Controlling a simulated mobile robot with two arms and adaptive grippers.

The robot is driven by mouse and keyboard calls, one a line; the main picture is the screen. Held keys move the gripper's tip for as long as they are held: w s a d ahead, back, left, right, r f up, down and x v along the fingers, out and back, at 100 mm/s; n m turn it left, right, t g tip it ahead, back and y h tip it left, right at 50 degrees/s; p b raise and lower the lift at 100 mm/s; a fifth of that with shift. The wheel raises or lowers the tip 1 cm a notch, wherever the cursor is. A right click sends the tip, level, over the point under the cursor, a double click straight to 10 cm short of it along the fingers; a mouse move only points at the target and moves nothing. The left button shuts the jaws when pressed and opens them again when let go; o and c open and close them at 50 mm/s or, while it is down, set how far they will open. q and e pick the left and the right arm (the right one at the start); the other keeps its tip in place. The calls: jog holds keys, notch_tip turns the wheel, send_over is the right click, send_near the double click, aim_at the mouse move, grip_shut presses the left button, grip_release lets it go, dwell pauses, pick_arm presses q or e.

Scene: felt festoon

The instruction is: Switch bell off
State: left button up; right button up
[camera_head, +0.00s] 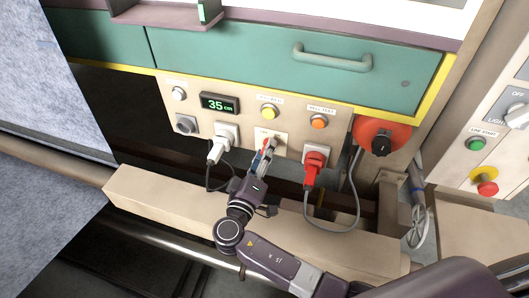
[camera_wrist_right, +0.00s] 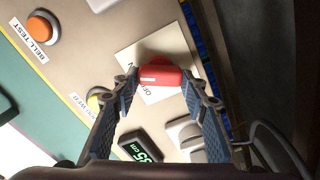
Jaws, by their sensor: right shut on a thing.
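The bell switch is a red rocker or knob (camera_wrist_right: 160,73) on a cream plate (camera_wrist_right: 128,56) in the right wrist view. The plate carries an OFF label, partly hidden, on its lower side. My right gripper (camera_wrist_right: 159,80) has its two blue-padded fingers on either side of the red part, shut on it. In the head view my right gripper (camera_head: 266,153) reaches up to the panel and covers most of the switch; the cream plate (camera_head: 280,137) shows behind it. My left gripper is not in view.
An orange BELL TEST button (camera_head: 319,122) and a yellow button (camera_head: 269,112) are above. A white plug (camera_head: 215,152) and a red plug (camera_head: 311,172) with cables flank the gripper. A beige beam (camera_head: 165,205) runs below the panel.

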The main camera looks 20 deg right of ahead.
jog(key=shift+n, duration=0.3)
jog(key=shift+a+f+n+p, duration=0.15)
jog(key=shift+n+p, duration=0.8)
jog(key=shift+n, duration=1.85)
jog(key=shift+d+f+n+p, duration=0.1)
jog(key=shift+n+p, duration=0.8)
jog(key=shift+n, duration=1.9)
jog(key=shift+f, duration=0.1)
jog(key=o, duration=1.2)
jog(key=shift+c, duration=0.2)
jog(key=shift+s, duration=0.1)
